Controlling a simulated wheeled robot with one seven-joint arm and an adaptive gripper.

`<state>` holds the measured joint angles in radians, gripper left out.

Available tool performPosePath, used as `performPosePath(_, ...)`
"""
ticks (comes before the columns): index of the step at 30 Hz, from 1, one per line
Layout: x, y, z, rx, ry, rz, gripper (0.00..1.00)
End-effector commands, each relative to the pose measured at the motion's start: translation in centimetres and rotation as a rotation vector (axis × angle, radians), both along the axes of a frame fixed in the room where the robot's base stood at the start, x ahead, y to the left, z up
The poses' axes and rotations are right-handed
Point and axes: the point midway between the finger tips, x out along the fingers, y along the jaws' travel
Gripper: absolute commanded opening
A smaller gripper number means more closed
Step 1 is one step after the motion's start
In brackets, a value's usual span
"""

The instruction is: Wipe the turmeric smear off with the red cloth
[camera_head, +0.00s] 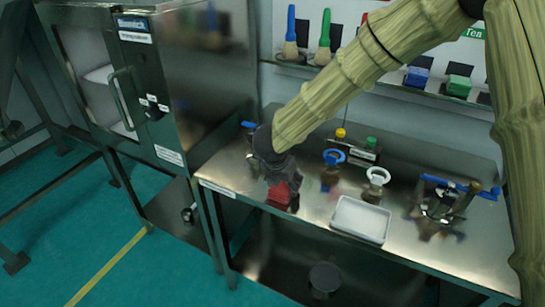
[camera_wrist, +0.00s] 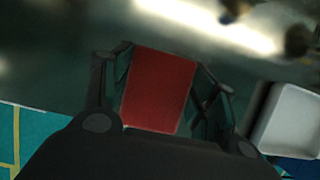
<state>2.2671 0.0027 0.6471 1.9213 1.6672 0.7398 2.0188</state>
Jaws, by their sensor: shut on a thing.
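The red cloth (camera_head: 282,194) is a small folded red block near the front left of the steel table (camera_head: 310,225). My gripper (camera_head: 281,181) points down over it and is shut on it. In the wrist view the red cloth (camera_wrist: 158,92) lies between the two dark fingers of my gripper (camera_wrist: 163,68). It is at or just above the tabletop; I cannot tell whether it touches. I cannot make out a turmeric smear in either view; the cloth and my arm hide part of the table.
A white tray (camera_head: 360,219) stands right of the cloth, also in the wrist view (camera_wrist: 290,122). Blue-ringed (camera_head: 334,157) and white-ringed (camera_head: 378,176) fittings stand behind. A blue-handled clamp device (camera_head: 440,203) is further right. A steel cabinet (camera_head: 160,80) stands left.

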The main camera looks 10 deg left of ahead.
Motion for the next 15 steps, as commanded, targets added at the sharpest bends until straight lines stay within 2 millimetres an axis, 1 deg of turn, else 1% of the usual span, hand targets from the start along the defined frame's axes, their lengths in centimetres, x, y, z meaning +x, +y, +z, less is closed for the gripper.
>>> performPosePath(4, 0.1, 1.0, 0.2, 0.002, 0.001, -0.004, 0.40)
performPosePath(6, 0.1, 1.4, -0.1, 0.001, 0.002, -0.006, 0.40)
performPosePath(7, 0.2, 1.6, 0.2, 0.001, 0.002, -0.008, 0.40)
performPosePath(9, 0.2, 2.0, -0.2, 0.000, 0.002, -0.010, 0.39)
performPosePath(10, 0.3, 2.2, 0.2, 0.000, 0.001, -0.011, 0.40)
performPosePath(11, 0.3, 2.4, 0.0, 0.001, 0.002, -0.011, 0.40)
performPosePath(13, 0.4, 2.3, 1.2, 0.002, 0.000, -0.011, 0.39)
performPosePath(14, 0.4, 2.4, 2.2, 0.003, -0.001, -0.011, 0.39)
performPosePath(15, 0.3, 2.5, 2.5, 0.003, 0.001, -0.008, 0.39)
